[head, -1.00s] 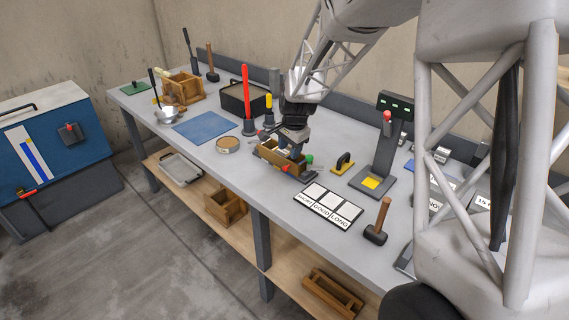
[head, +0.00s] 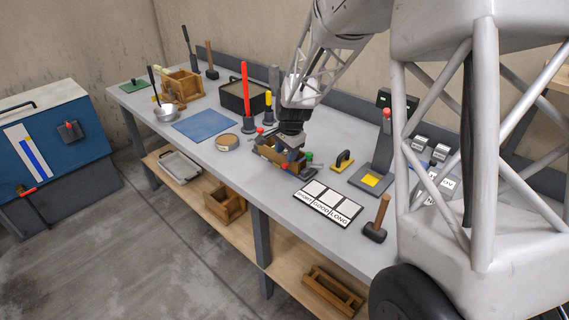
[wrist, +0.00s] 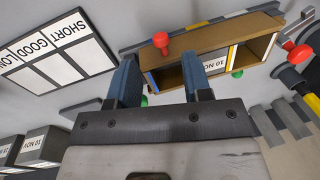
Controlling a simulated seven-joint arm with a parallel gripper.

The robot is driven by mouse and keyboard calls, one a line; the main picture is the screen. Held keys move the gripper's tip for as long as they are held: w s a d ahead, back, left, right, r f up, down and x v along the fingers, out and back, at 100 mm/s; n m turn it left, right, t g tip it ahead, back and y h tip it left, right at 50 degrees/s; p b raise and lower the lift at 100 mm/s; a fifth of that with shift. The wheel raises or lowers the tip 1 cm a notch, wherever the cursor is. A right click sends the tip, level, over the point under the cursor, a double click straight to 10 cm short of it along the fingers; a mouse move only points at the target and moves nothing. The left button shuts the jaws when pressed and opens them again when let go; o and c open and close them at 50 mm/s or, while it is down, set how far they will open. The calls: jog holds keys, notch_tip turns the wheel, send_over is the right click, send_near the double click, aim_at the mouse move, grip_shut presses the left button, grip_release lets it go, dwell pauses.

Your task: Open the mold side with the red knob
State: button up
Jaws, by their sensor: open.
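The mold (head: 268,153) is a small wooden box on the bench. In the wrist view it is the long wooden frame (wrist: 245,27) across the top, with a label inside it. A red knob (wrist: 160,40) sits on its side near the left end. Green knobs (wrist: 237,73) show on the other side, one partly behind a finger. A red-tipped lever (wrist: 288,45) is at its right end. My gripper (wrist: 168,72) is open, its two blue-grey fingers apart over the mold's left half, with the red knob beyond them. In the head view my gripper (head: 289,143) is down over the mold and hides part of it.
A SHORT/GOOD/LONG board (head: 328,203) lies to the right of the mold in front. A yellow-based float (head: 342,161), a press-like stand (head: 372,180) and a mallet (head: 377,220) stand farther right. Red and yellow-handled tools (head: 246,97) stand behind the mold.

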aim_at(284, 165)
jog(key=shift+w+a+f, duration=0.15)
jog(key=shift+f, duration=1.2)
jog(key=shift+w+a+f, duration=0.15)
jog(key=shift+f, duration=1.15)
grip_shut()
